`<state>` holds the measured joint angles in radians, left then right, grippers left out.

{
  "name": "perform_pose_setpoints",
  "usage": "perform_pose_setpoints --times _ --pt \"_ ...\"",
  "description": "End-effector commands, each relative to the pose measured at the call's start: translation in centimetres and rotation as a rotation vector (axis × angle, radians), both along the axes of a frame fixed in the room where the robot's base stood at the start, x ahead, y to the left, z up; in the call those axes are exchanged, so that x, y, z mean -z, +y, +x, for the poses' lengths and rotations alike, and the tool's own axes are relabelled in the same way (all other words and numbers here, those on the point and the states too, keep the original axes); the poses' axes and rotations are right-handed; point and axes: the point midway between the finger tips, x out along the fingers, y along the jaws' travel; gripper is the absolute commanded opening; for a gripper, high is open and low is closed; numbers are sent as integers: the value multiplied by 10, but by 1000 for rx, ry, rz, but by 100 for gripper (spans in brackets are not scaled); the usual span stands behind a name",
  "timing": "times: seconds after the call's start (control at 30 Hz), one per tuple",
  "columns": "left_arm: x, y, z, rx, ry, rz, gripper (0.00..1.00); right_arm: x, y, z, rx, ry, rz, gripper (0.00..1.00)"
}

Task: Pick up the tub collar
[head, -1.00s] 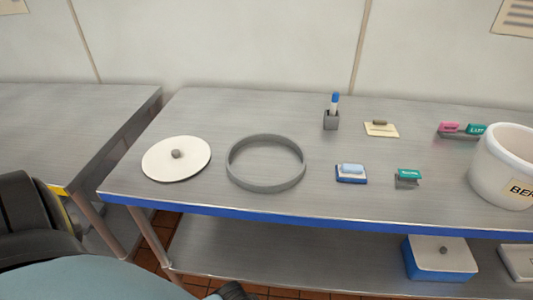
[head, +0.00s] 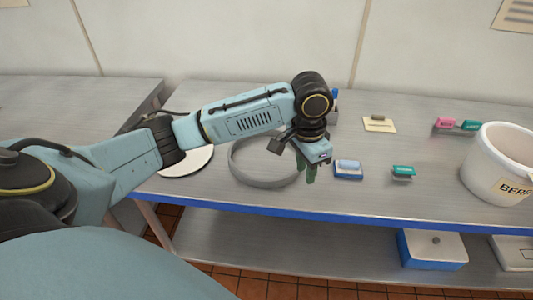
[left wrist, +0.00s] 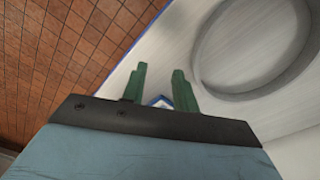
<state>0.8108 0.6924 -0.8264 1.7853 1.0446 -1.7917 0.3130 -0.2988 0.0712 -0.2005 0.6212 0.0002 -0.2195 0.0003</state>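The tub collar, a grey ring (head: 265,183), lies flat on the steel table, its far side partly hidden behind my left arm. In the left wrist view the collar (left wrist: 255,93) fills the upper right. My left gripper (head: 310,175) points down at the collar's right side. Its green fingers (left wrist: 160,75) stand apart with nothing held between them, and the collar is beside them, not between them. I cannot tell its exact height above the table. My right gripper is not in view.
A white lid (head: 190,163) is partly hidden behind my left arm. A blue block (head: 348,170) and a green-topped clip (head: 402,172) lie right of the gripper. A white tub (head: 490,170) stands at the right. The table's blue front edge (head: 350,219) is close.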

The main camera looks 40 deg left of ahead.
Motion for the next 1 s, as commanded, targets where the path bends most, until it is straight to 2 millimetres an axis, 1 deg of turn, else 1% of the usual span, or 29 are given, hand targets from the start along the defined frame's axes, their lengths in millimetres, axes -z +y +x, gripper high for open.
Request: perform_pose_setpoints --times 0.03,0.13,0.23,0.33,0.43,0.6,0.7,0.8,0.93,1.0 --pt "-16 15 10 -36 4 19 29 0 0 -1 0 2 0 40" --pt "-37 35 19 -86 25 34 29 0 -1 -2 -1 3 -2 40" --pt "-50 47 24 -122 38 40 29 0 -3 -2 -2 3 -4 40" --pt "-53 53 26 -140 46 41 29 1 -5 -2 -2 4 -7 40" --pt "-41 54 26 -144 50 41 29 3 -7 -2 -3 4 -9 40" --pt "-6 54 26 -144 50 42 29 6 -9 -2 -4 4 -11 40" --pt "10 54 26 -143 49 41 29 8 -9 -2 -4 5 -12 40" --pt "20 54 26 -142 46 40 29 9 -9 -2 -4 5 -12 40" --pt "27 54 26 -142 45 40 29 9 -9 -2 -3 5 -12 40" --pt "35 56 26 -143 47 42 29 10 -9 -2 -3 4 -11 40"
